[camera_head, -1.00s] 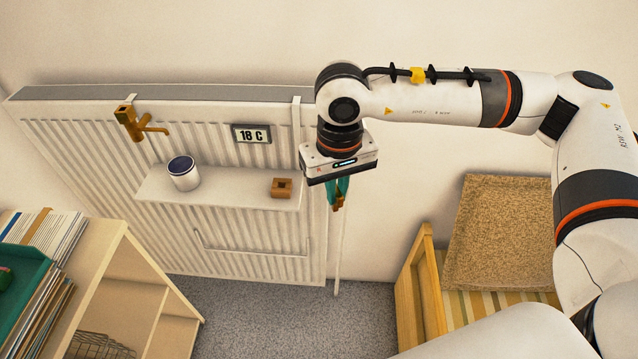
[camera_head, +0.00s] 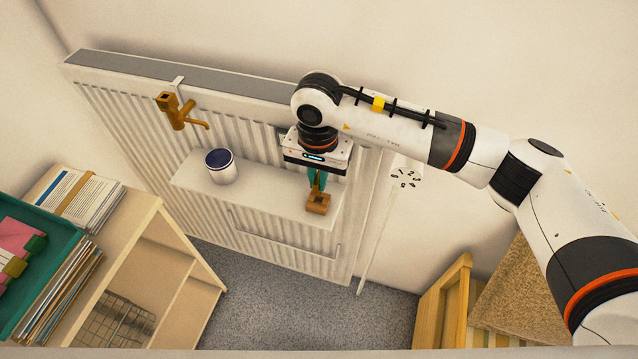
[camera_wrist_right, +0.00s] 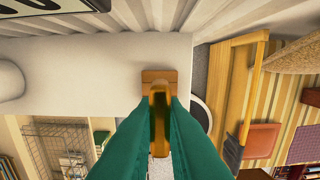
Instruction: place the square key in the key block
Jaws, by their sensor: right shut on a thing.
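The key block (camera_head: 318,208), a small brown wooden block, sits near the right end of the white shelf (camera_head: 262,205) on the radiator. My right gripper (camera_head: 317,184), with green fingers, points down directly over it and is shut on the square key. The golden-brown key (camera_wrist_right: 159,108) shows between the fingertips in the right wrist view, overlapping the near part of the block (camera_wrist_right: 150,76). The fingers and key hide the block's opening, so I cannot tell whether the key's lower end is above it or inside it. My left gripper is not in view.
A white cup with a dark blue top (camera_head: 221,167) stands left on the shelf. A wooden shelf unit (camera_head: 150,235) is at left; a wooden bench (camera_head: 440,305) is at lower right.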

